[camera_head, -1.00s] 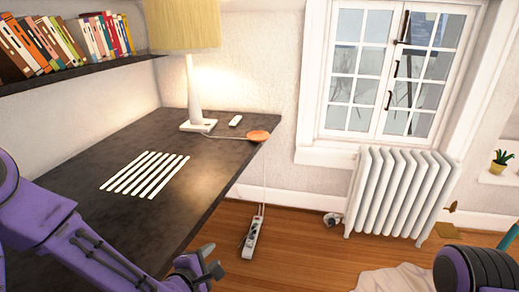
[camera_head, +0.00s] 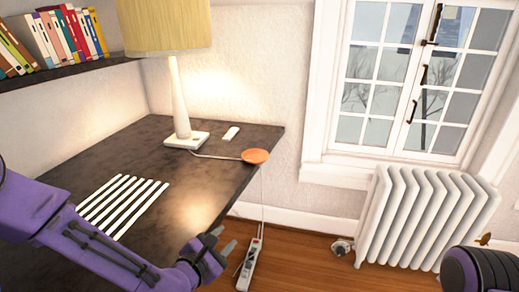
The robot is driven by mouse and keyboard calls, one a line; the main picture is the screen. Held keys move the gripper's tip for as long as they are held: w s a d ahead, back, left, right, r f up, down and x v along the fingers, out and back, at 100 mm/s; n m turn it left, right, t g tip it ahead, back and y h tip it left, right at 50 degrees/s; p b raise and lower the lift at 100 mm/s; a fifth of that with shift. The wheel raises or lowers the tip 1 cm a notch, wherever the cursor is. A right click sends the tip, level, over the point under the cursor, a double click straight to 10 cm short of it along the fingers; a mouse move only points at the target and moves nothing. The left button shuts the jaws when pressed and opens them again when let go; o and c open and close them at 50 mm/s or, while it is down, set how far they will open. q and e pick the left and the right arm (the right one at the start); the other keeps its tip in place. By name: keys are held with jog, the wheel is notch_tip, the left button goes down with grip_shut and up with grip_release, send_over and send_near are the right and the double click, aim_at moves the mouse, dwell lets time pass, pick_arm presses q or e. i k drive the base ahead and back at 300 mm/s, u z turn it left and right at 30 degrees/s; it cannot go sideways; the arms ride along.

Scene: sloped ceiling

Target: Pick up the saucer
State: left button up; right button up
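An orange saucer (camera_head: 255,156) lies at the far right corner of the dark desk, close to its right edge. My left gripper (camera_head: 226,252) is in front of the desk's right edge, nearer to me and below the saucer in the picture. Its two fingers are spread apart with nothing between them. It does not touch the saucer. Of my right arm only a purple and black part shows at the lower right; its gripper is out of view.
A lamp (camera_head: 178,110) stands left of the saucer, its cord running towards the saucer. A small white object (camera_head: 231,133) lies behind. White strips (camera_head: 122,205) lie on the desk (camera_head: 105,157). A radiator (camera_head: 424,220) stands right.

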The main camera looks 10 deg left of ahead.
aim_at(258, 157)
jog(key=i, duration=1.15)
